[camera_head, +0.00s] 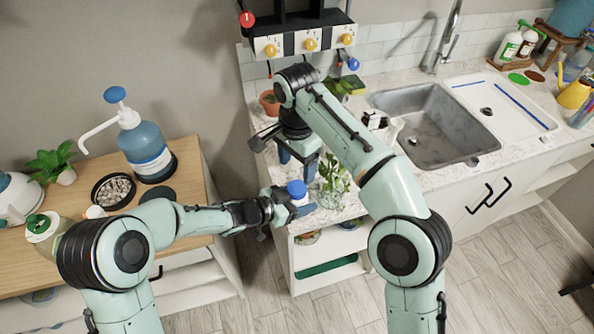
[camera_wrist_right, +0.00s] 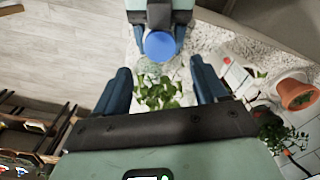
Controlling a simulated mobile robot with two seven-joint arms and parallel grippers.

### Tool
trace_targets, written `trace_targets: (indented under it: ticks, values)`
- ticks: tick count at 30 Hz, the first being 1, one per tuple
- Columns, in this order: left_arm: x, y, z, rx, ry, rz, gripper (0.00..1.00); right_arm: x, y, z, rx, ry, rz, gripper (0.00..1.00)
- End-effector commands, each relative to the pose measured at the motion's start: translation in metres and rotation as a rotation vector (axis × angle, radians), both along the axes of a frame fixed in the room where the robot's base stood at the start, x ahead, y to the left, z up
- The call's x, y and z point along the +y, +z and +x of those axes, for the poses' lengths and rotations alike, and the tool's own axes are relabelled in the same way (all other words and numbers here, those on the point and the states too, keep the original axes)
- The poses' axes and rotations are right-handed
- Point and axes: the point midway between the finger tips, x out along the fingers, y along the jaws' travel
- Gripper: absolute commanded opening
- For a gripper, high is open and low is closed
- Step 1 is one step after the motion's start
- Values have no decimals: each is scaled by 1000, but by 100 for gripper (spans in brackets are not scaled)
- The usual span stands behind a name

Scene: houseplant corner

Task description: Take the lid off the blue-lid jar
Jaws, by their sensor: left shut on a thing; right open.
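The blue-lid jar (camera_head: 299,200) is at the front edge of the counter, with its round blue lid (camera_head: 297,188) on top. My left gripper (camera_head: 293,208) is shut on the jar's body below the lid. In the right wrist view the lid (camera_wrist_right: 160,46) faces the camera between the left gripper's fingers (camera_wrist_right: 159,38) and hides most of the body. My right gripper (camera_head: 299,158) is open and empty, pointing down just behind the jar. Its spread fingers (camera_wrist_right: 162,85) are apart from the lid. Whether the jar touches the counter is unclear.
A leafy plant in a glass (camera_head: 333,180) stands close to the right of the jar. A terracotta pot (camera_head: 269,103) stands behind my right gripper. The sink (camera_head: 435,125) is farther right. A wooden cabinet (camera_head: 190,180) with a blue pump bottle (camera_head: 145,145) stands left, across a gap.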

Motion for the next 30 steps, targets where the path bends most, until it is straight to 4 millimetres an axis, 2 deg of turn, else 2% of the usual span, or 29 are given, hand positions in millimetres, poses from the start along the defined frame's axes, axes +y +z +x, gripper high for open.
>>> trace_targets:
  ticks: [2, 5, 18, 23, 30]
  values:
    - [0, 0, 0, -1, 0, -1, 0, 0, 3, 0, 2, -44, -1, 72]
    - [0, 0, 0, -1, 0, -1, 0, -1, -5, 0, 4, -55, -2, 72]
    - [0, 0, 0, -1, 0, -1, 0, -1, -66, -1, 4, -52, -2, 72]
    - [0, 0, 0, -1, 0, -1, 0, 0, -74, 0, 2, -52, -1, 72]
    - [0, 0, 0, -1, 0, -1, 0, 0, -75, 0, 1, -52, 0, 72]
